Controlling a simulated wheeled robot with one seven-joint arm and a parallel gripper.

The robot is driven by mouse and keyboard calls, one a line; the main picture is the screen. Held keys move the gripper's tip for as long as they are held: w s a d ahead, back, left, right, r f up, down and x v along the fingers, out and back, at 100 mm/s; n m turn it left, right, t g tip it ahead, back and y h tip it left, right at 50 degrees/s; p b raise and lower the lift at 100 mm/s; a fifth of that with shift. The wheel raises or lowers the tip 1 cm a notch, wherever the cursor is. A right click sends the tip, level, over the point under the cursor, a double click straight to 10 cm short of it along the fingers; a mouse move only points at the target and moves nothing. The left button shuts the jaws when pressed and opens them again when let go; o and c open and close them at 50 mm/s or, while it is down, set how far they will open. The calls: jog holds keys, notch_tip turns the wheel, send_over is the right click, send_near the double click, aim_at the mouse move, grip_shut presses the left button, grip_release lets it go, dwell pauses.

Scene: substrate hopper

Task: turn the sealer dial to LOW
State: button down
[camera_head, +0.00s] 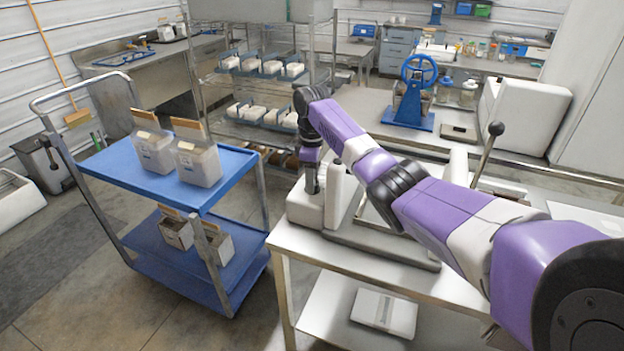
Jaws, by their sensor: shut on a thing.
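The sealer (338,205) is a white machine with a long grey base on the steel table, and its lever ends in a black knob (496,128). My purple and black arm reaches across it from the right. My gripper (313,188) points down onto the top of the white housing at the sealer's left end. It is shut on the sealer dial there. The dial itself is hidden by the fingers, and its marks and setting cannot be read.
A blue two-shelf cart (120,165) with several filled bags stands left of the table. A wire rack (245,75) with trays stands behind. A blue hand-wheel press (415,95) stands on the back bench. A white pack (385,312) lies on the table's lower shelf.

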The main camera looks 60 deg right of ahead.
jog(key=shift+r, duration=0.1)
jog(key=c, duration=0.9)
grip_release()
notch_tip(320, 180, up, 8)
jog(key=shift+f+b, duration=0.15)
jog(key=shift+b, duration=0.55)
